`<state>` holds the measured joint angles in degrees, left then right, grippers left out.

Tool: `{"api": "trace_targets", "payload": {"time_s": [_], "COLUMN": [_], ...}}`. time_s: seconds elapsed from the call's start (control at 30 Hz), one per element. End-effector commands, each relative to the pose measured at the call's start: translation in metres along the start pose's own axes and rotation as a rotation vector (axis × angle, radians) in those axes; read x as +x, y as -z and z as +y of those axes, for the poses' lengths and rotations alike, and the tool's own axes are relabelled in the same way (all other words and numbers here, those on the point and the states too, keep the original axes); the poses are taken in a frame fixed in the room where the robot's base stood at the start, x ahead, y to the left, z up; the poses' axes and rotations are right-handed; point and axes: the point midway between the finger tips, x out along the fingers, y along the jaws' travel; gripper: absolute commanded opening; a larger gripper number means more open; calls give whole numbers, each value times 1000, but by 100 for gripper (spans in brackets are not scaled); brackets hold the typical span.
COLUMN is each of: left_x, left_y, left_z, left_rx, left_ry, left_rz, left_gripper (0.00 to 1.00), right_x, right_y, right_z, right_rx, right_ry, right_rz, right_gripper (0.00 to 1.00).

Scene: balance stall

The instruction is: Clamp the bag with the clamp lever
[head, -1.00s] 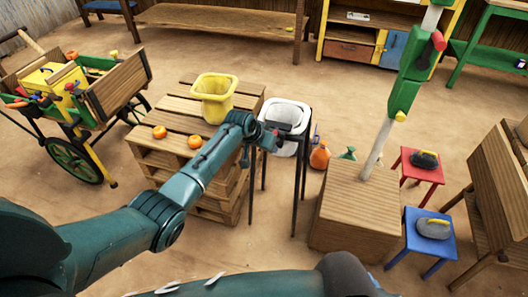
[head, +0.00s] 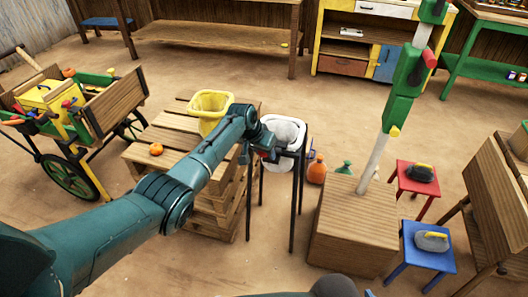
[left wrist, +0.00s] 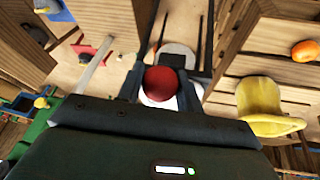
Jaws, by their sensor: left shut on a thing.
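A white bag (head: 284,130) hangs open-topped in a dark four-legged stand (head: 304,150) right of the pallets. It shows partly in the left wrist view (left wrist: 187,98). My left gripper (head: 266,152) is at the stand's near left edge, shut on a red ball knob (left wrist: 159,85), which I take to be the clamp lever's end. The knob sits between the two fingertips (left wrist: 158,86) in the left wrist view. My right gripper is not in view.
A yellow tub (head: 209,107) and an orange fruit (head: 156,149) sit on wooden pallets (head: 146,162) to the left. A wooden block (head: 350,225) with a leaning green-and-white post (head: 392,100) stands right.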

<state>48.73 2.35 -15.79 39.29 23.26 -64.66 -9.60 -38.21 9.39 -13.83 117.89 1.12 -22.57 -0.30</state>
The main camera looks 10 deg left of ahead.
Motion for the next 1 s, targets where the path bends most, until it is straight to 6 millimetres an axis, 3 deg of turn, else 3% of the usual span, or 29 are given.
{"api": "trace_targets", "payload": {"time_s": [0.07,0.1,0.33,0.67,1.0], "left_x": [-4,-4,-2,-5,-53], "left_y": [7,7,4,2,3], "left_z": [-1,-1,-1,0,-1], "left_rx": [2,2,1,1,1], "left_ry": [4,4,2,1,2], "left_rz": [20,21,13,7,12], "left_gripper": [0,37,56,56,56], "right_x": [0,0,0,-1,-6], "right_y": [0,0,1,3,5], "right_z": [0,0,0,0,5], "right_rx": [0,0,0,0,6], "right_ry": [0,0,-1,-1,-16], "right_rz": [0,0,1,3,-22], "right_gripper": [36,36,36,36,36]}}
